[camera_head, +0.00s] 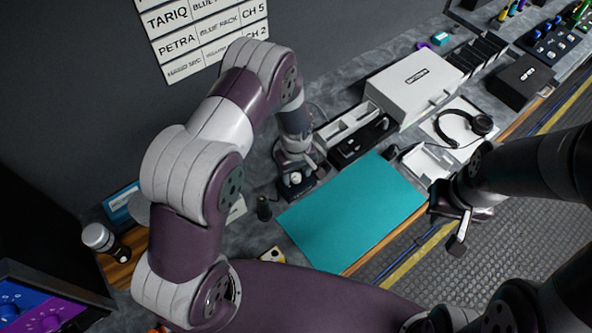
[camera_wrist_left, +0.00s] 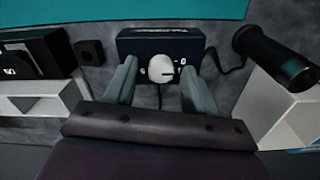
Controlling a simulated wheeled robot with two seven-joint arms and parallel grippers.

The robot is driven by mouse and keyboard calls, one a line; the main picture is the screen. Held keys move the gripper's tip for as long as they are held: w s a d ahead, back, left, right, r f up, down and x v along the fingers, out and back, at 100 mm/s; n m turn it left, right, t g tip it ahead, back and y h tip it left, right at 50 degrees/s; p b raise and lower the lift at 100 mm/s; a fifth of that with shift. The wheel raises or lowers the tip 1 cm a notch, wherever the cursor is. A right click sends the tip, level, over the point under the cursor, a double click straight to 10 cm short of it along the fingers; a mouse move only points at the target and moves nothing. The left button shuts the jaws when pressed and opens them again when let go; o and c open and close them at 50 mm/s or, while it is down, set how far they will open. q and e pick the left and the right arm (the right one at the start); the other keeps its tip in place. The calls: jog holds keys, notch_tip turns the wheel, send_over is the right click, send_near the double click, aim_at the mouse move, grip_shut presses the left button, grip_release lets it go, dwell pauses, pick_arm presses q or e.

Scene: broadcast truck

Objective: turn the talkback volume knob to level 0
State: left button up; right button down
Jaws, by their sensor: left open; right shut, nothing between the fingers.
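The talkback volume knob is a white round knob (camera_wrist_left: 160,71) on a dark blue box (camera_wrist_left: 135,46) with white lettering. A dark pointer line on the knob points right, just below a small mark like a 0 at its upper right. The dark box also shows in the head view (camera_head: 298,191), under my left gripper (camera_head: 294,175). In the left wrist view my left gripper (camera_wrist_left: 160,88) is open, with one finger on each side of the knob and gaps between.
A teal mat (camera_head: 355,212) lies right of the box. A white carton (camera_head: 411,87), a headset (camera_head: 460,128) and white trays (camera_head: 428,164) stand further right. A jar (camera_head: 99,238) is at the left.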

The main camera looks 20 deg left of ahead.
aim_at(296, 175)
pick_arm(q)
notch_tip(296, 175, up, 13)
jog(key=b, duration=0.3)
jog(key=shift+f, duration=0.15)
jog(key=s+a+r+m, duration=0.2)
jog(key=s+m, duration=0.2)
jog(key=s, duration=0.3)
jog(key=s+a+r+m+t+b, duration=0.1)
jog(key=s+a+r+m, duration=0.1)
jog(key=s, duration=0.5)
jog(key=shift+s+a+r+m, duration=0.2)
jog(key=shift+a+m, duration=0.45)
jog(key=shift+m, duration=0.55)
jog(key=shift+s, duration=0.1)
